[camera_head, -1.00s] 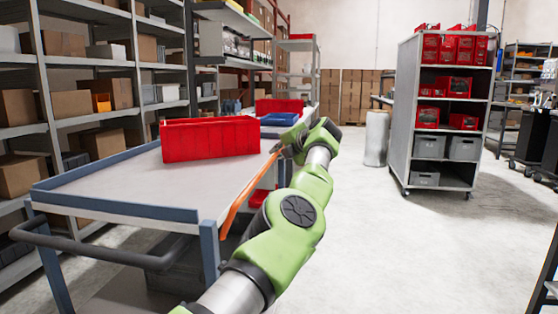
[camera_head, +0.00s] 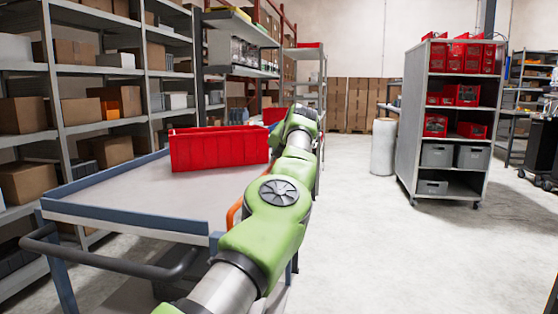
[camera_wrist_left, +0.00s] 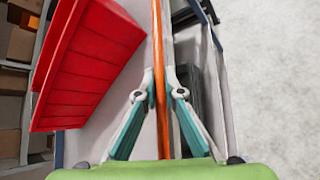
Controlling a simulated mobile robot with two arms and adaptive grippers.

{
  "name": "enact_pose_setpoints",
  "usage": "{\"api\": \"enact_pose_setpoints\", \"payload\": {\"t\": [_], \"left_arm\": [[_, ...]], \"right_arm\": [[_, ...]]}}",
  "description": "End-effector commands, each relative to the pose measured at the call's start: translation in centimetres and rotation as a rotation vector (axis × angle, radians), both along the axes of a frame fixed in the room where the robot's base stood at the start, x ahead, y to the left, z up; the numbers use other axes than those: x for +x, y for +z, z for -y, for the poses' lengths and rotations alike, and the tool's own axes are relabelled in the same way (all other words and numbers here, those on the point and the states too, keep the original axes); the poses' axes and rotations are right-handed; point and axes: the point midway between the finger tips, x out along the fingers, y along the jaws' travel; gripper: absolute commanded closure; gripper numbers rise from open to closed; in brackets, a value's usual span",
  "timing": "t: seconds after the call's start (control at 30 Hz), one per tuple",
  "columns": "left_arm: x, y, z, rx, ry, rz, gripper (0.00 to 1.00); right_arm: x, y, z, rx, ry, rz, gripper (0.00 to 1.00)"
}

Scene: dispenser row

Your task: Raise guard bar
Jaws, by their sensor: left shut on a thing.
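The guard bar is a thin orange bar (camera_head: 234,213) along the right side of a grey and blue cart (camera_head: 130,218). In the head view only a short curved piece shows left of my arm, which hides the remainder. In the left wrist view the orange bar (camera_wrist_left: 157,40) runs up between the fingers. My left gripper (camera_wrist_left: 162,92) is shut on it, with teal fingers on both sides. In the head view my arm hides the fingers. My right gripper is in neither view.
A red bin (camera_head: 220,148) stands on the cart top, left of my arm; it also shows in the left wrist view (camera_wrist_left: 85,62). Shelves with boxes (camera_head: 100,100) line the left. A grey rack (camera_head: 415,130) stands at right. The floor (camera_head: 390,260) between is clear.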

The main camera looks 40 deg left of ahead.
Motion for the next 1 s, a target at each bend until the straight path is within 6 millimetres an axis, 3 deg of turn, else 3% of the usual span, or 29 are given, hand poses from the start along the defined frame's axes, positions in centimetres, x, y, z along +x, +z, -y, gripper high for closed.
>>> {"api": "enact_pose_setpoints", "payload": {"t": [0.47,0.5,0.57,1.0], "left_arm": [[-0.16,-0.17,-0.2,-0.015,0.003,0.006,1.0],[-0.16,-0.17,-0.2,-0.015,0.003,0.006,0.86],[-0.15,-0.16,-0.2,-0.014,0.003,0.007,0.74],[-0.12,0.19,0.14,-0.012,0.002,0.009,0.74]], "right_arm": [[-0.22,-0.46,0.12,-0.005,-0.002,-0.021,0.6],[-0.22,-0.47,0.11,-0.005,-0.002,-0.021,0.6],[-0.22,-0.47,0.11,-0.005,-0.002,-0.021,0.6],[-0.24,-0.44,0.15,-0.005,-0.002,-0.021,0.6]]}}
